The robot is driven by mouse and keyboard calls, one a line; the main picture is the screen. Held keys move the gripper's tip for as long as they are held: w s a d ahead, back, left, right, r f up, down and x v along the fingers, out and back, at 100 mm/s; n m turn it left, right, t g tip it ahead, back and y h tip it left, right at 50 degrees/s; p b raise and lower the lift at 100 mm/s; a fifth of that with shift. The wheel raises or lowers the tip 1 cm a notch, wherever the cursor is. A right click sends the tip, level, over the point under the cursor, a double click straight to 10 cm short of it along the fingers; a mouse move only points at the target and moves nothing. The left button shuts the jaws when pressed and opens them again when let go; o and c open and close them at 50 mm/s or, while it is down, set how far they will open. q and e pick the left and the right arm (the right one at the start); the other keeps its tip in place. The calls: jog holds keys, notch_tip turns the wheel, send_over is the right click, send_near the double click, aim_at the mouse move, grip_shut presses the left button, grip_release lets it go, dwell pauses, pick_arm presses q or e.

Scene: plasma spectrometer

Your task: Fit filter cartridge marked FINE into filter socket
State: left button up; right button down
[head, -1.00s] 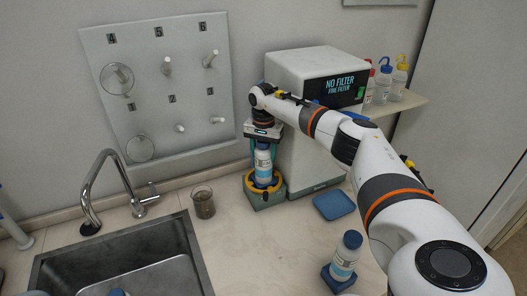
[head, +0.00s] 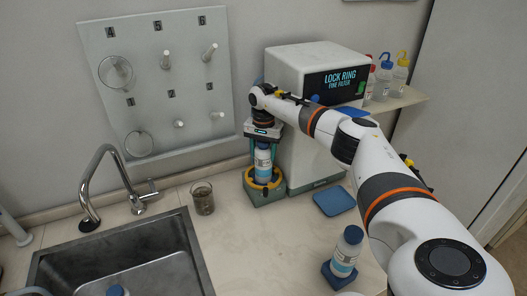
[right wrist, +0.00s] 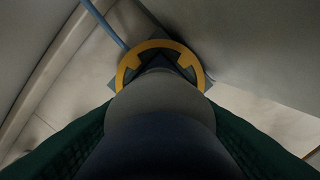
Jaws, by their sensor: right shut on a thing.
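A white and blue filter cartridge (head: 262,160) stands upright in the filter socket (head: 266,198), a green base with a yellow ring at the foot of the white spectrometer. My right gripper (head: 263,149) is shut on this cartridge from above. In the right wrist view the cartridge (right wrist: 160,110) runs down between the fingers into the yellow ring (right wrist: 125,72). Its marking is too small to read. The spectrometer display (head: 336,86) reads "LOCK RING" and "FINE FILTER". My left gripper is out of view.
Another white and blue cartridge (head: 346,250) stands in a blue holder at the front. A blue pad (head: 334,201) lies right of the socket. A beaker (head: 203,198), tap (head: 105,180) and sink (head: 140,250) are to the left. Wash bottles (head: 400,72) stand on a shelf at the right.

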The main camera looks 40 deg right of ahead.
jog(key=c, duration=0.5)
grip_release()
jog(key=shift+f, duration=0.1)
notch_tip(320, 180, up, 12)
jog(key=b, duration=0.3)
